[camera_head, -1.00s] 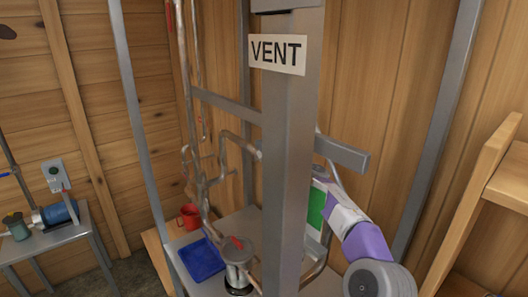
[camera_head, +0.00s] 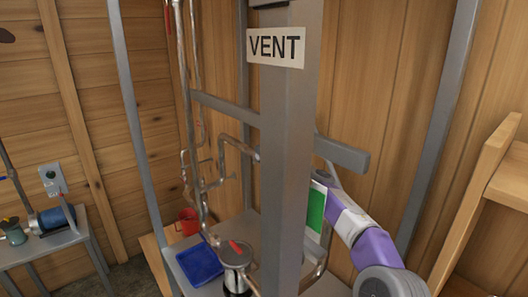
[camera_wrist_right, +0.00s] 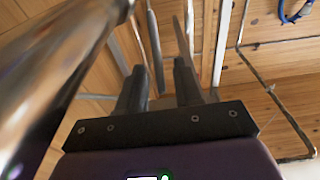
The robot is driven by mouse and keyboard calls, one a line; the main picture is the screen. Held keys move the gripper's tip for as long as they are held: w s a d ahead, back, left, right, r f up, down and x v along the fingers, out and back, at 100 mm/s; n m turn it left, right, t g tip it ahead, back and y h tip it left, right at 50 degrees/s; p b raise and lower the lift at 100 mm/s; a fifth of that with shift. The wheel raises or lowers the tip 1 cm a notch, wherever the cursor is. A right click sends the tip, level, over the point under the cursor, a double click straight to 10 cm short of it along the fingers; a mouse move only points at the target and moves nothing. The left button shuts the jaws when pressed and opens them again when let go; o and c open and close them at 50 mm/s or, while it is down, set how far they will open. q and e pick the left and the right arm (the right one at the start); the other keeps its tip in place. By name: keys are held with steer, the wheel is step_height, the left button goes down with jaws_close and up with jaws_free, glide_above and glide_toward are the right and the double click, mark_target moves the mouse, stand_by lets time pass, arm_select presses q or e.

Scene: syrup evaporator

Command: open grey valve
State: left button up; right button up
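I cannot pick out the grey valve for certain in the head view. A grey pipe run (camera_head: 221,160) with small fittings is left of the post, and the visible handles there are red. My purple and white right arm (camera_head: 372,246) reaches in behind the grey post, which hides its gripper. In the right wrist view my right gripper (camera_wrist_right: 160,72) is open, its two dark fingers apart. Thin grey bars (camera_wrist_right: 154,45) show beyond and between the fingertips; I cannot tell whether one is the valve's handle or whether anything is touched. My left gripper is not in view.
A grey post with a VENT sign (camera_head: 276,47) stands in front. A shiny pipe (camera_wrist_right: 60,75) runs close left of the gripper. A blue tray (camera_head: 200,262), red mug (camera_head: 187,221) and red-handled metal pot (camera_head: 236,257) are on the bench. Wooden shelves (camera_head: 490,185) stand at right.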

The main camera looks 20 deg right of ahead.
steer(key=shift+b+v, duration=1)
steer(key=shift+v, duration=1.9)
